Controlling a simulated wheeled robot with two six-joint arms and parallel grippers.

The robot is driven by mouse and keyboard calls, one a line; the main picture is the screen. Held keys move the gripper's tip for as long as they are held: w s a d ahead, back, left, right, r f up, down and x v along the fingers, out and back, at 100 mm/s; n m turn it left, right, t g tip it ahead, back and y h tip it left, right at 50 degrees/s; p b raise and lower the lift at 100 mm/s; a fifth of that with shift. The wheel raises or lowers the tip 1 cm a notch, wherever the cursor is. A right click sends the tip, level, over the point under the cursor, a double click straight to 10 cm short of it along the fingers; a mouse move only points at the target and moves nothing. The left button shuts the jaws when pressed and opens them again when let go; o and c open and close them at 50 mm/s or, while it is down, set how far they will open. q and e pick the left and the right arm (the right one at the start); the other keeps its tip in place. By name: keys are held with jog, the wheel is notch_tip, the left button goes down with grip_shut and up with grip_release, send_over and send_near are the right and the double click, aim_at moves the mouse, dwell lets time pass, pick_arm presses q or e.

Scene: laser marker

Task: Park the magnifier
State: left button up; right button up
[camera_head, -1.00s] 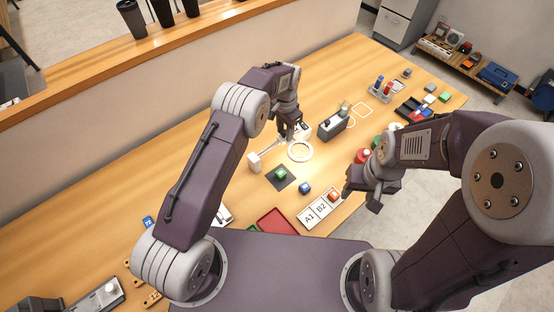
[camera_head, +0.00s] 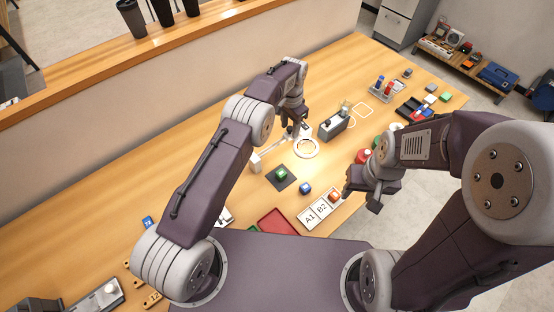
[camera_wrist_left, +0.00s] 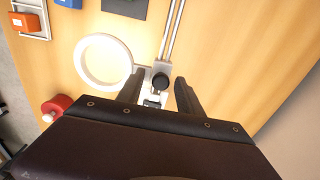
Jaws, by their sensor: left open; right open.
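The magnifier is a white ring head (camera_head: 306,157) on a thin jointed arm (camera_head: 277,147), which runs to a white block base (camera_head: 255,162) on the table. In the left wrist view the ring (camera_wrist_left: 79,62) lies left of my fingers and the paired rods (camera_wrist_left: 172,32) run up from the joint. My left gripper (camera_wrist_left: 160,90) is open, its fingers on either side of the black knob (camera_wrist_left: 161,80) at the ring's joint. Contact with the knob cannot be told. My right gripper (camera_head: 362,196) is open and apart from the magnifier, at the table's near side.
A dark pad with a green block (camera_head: 281,173) and a blue block (camera_head: 305,188) lie nearer than the ring. A grey box (camera_head: 333,126) stands right of it, with a red button (camera_head: 362,156) nearby. A red tray (camera_head: 275,222) and an A1/B2 plate (camera_head: 312,216) lie in front.

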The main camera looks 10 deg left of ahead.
pick_arm(q)
jog(key=shift+s+a+f, duration=0.15)
jog(key=shift+s+f, duration=0.25)
jog(key=shift+f, duration=0.4)
jog(key=shift+w+r+p, duration=0.1)
jog(key=shift+r+p, duration=0.45)
jog(key=r+p, duration=0.1)
jog(key=w+r+p, duration=0.1)
jog(key=r, duration=0.1)
jog(key=shift+g+p, duration=0.3)
notch_tip(320, 180, up, 3)
jog(key=shift+s+f+p, duration=0.1)
jog(key=shift+f+p, duration=0.1)
jog(key=shift+p, duration=0.65)
jog(key=shift+s+r, duration=0.1)
jog(key=shift+r, duration=0.25)
jog(key=shift+f, duration=0.1)
jog(key=shift+w, duration=0.2)
